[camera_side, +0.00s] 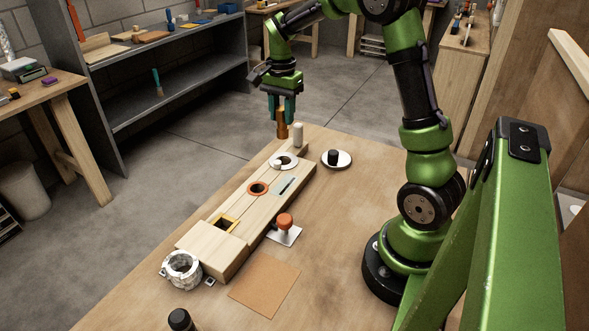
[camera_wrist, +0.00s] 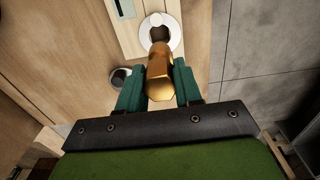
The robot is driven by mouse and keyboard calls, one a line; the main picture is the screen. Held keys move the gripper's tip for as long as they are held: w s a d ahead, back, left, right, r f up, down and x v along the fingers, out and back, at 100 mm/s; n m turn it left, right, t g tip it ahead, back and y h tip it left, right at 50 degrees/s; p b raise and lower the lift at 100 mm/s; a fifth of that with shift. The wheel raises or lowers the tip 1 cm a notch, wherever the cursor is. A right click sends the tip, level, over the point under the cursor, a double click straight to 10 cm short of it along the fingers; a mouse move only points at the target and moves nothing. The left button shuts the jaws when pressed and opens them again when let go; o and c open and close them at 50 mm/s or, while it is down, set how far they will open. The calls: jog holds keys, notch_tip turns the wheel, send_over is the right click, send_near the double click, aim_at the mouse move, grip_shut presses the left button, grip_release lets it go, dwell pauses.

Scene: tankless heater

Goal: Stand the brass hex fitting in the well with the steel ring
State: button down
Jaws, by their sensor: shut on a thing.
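My gripper (camera_side: 282,108) has its teal fingers shut on the brass hex fitting (camera_side: 282,129) and holds it upright above the far end of the wooden block. In the wrist view the fitting (camera_wrist: 159,82) sits between the fingertips (camera_wrist: 161,72). The well with the pale steel ring (camera_side: 291,163) is in the top of the block, nearer the side camera than the fitting. In the wrist view the ring (camera_wrist: 175,36) lies just beyond the fitting, with a dark opening. A small pale round piece (camera_side: 277,163) shows at the ring; its exact seating is unclear.
A pale upright peg (camera_side: 298,135) stands close to the fitting.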

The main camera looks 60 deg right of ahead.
aim_at(283, 137)
jog(key=shift+f, duration=2.1)
jog(key=shift+f, duration=0.15)
jog(key=shift+f, duration=1.5)
jog(key=shift+f, duration=1.65)
jog(key=c, duration=0.7)
grip_release()
notch_tip(283, 137, up, 17)
jog(key=shift+f, duration=0.1)
dwell(0.3)
